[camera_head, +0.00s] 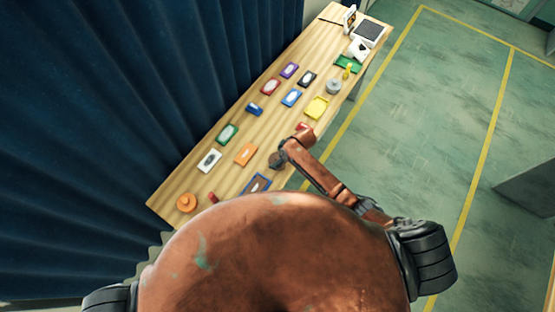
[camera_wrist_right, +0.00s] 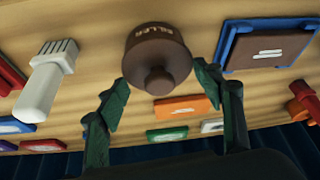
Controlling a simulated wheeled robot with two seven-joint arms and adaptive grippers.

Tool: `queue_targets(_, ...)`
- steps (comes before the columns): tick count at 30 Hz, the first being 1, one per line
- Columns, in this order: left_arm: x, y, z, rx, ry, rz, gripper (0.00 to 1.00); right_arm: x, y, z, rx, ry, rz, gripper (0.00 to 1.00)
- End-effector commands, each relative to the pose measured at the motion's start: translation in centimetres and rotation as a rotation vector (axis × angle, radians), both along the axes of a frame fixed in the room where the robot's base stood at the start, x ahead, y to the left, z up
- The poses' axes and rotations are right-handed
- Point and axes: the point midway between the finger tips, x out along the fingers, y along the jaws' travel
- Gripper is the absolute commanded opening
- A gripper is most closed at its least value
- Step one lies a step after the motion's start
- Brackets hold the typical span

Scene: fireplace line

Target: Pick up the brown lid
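The brown lid (camera_wrist_right: 158,62) is round with a knob (camera_wrist_right: 158,80) and lettering on its side. In the right wrist view it sits at the top middle, over the wooden table, with its knob towards the camera. My right gripper (camera_wrist_right: 162,82) is open, with one dark green finger on each side of the lid. The fingertips are close to its edges, and I see no clear grip. In the head view my right gripper (camera_head: 281,152) is low at the table's right edge, with the brown lid (camera_head: 275,161) at its tip, partly hidden. My left gripper is not in view.
The wooden table (camera_head: 225,190) holds several coloured boxes, including an orange one (camera_head: 245,154) and a blue-edged brown one (camera_head: 256,184). A white ribbed object (camera_wrist_right: 47,80) lies left of the lid in the wrist view. Green floor (camera_head: 420,110) lies clear to the right.

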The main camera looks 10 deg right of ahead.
Motion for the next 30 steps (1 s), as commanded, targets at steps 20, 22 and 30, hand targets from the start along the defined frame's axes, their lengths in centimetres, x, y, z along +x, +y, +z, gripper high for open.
queue_targets(20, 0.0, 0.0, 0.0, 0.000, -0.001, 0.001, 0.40, 0.0, 0.0, 0.5, 0.000, 0.000, 0.000, 0.36)
queue_targets(22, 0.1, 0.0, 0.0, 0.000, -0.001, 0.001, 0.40, 0.1, 0.0, 1.0, 0.002, -0.001, 0.000, 0.36)
queue_targets(30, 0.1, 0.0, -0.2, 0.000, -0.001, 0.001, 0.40, -1.7, -0.5, 5.0, 0.002, -0.002, 0.001, 0.36)
